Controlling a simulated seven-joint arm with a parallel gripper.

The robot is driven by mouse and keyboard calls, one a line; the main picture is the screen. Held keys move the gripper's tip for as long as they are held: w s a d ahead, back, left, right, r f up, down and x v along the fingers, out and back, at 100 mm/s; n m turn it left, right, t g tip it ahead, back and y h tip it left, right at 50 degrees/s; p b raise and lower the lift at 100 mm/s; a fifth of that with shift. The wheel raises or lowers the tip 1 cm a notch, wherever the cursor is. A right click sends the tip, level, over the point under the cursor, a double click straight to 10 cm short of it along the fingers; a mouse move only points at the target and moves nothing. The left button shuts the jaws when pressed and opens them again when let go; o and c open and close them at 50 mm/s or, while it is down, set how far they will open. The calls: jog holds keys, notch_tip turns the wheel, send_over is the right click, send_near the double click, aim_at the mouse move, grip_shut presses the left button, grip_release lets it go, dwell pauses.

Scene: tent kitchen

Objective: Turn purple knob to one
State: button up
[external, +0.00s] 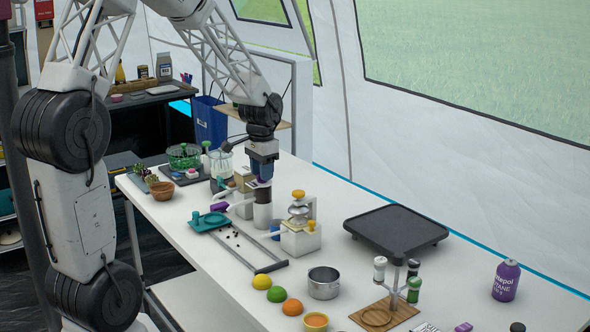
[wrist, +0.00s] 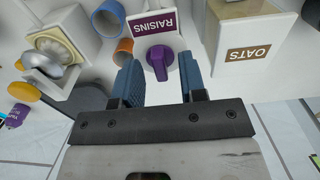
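The purple knob (wrist: 158,62) shows in the wrist view, just below a purple RAISINS label (wrist: 156,23) on a white surface. No number marks are legible. In the external view, my gripper (external: 262,172) is low over a dark-and-white dispenser (external: 263,212) on the white table; the knob cannot be clearly made out there.
A box labelled OATS (wrist: 248,52) stands right of the knob in the wrist view. A dispenser with yellow parts (external: 300,238) stands close by in the external view.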

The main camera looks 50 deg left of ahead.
jog(key=shift+r, duration=3.8)
jog(key=s+d+r+t, duration=0.1)
jog(key=s+d+r, duration=0.45)
jog(key=d, duration=0.25)
jog(key=s+d+r, duration=0.4)
jog(key=s+d, duration=0.2)
jog(key=d, duration=0.3)
jog(key=s+d, duration=0.5)
jog(key=s, duration=0.3)
jog(key=s+d+r+t, duration=0.1)
jog(key=s+d, duration=0.4)
jog(key=s, duration=0.3)
jog(key=shift+s+d+r+t, duration=0.2)
jog(key=shift+s+t, duration=0.05)
jog(key=shift+t, duration=0.05)
